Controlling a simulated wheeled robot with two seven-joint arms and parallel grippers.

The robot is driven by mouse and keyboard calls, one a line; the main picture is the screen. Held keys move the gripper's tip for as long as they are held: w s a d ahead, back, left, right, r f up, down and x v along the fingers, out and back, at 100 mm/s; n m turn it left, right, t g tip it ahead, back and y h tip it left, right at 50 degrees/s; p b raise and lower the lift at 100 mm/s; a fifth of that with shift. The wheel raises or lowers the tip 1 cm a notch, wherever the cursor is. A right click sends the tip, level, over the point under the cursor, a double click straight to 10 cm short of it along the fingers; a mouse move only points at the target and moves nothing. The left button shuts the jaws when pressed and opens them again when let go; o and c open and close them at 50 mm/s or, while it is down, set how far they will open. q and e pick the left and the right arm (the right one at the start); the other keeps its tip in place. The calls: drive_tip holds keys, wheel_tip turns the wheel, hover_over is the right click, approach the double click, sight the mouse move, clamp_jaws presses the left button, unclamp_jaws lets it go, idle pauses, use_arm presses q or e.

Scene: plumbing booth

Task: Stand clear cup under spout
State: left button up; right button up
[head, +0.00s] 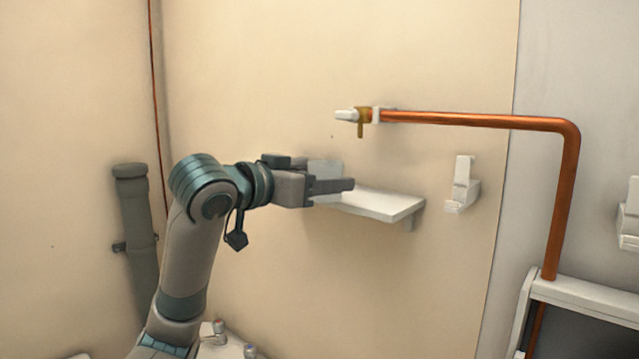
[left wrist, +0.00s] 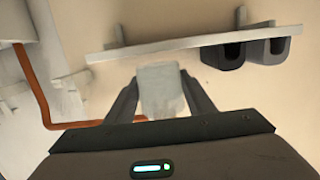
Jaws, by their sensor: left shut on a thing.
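The clear cup (head: 325,168) is a pale, see-through shape between the fingers of my left gripper (head: 335,187) in the head view. In the left wrist view the cup (left wrist: 160,88) sits between the two dark fingers, and the gripper (left wrist: 160,95) is shut on it. The gripper is at the left end of a white shelf (head: 388,204); I cannot tell whether the cup touches the shelf. The brass spout (head: 361,129) points down from the end of a copper pipe, above the shelf and up and right of the cup. My right gripper is not in view.
The copper pipe (head: 480,120) runs right and bends down to a white-framed unit (head: 590,291). A white wall holder (head: 462,185) is right of the shelf. A grey-green pipe (head: 136,215) stands at the left.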

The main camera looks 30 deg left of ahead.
sight(354, 196)
use_arm(q)
drive_tip(key=shift+w+d+f, duration=0.1)
drive_tip(key=shift+w+d, duration=0.15)
drive_tip(key=shift+w, duration=1.45)
drive_tip(key=shift+w+d+r, duration=0.1)
drive_tip(key=shift+w+d, duration=0.1)
drive_tip(key=shift+w, duration=1.5)
drive_tip(key=shift+w+d+f, duration=0.1)
drive_tip(key=shift+w+d, duration=0.15)
drive_tip(key=shift+w, duration=1.45)
drive_tip(key=shift+f, duration=0.55)
drive_tip(key=o, duration=1.3)
drive_tip(key=shift+c, duration=0.2)
drive_tip(key=shift+s+b, duration=0.1)
drive_tip(key=shift+b, duration=0.2)
drive_tip(key=shift+s+a+b, duration=0.1)
drive_tip(key=shift+s+b, duration=0.25)
drive_tip(key=shift+s, duration=0.1)
drive_tip(key=s+a+r+b, duration=0.2)
drive_tip(key=s+b, duration=0.4)
drive_tip(key=s, duration=1)
drive_tip(key=shift+r+b, duration=0.2)
drive_tip(key=shift+b, duration=0.1)
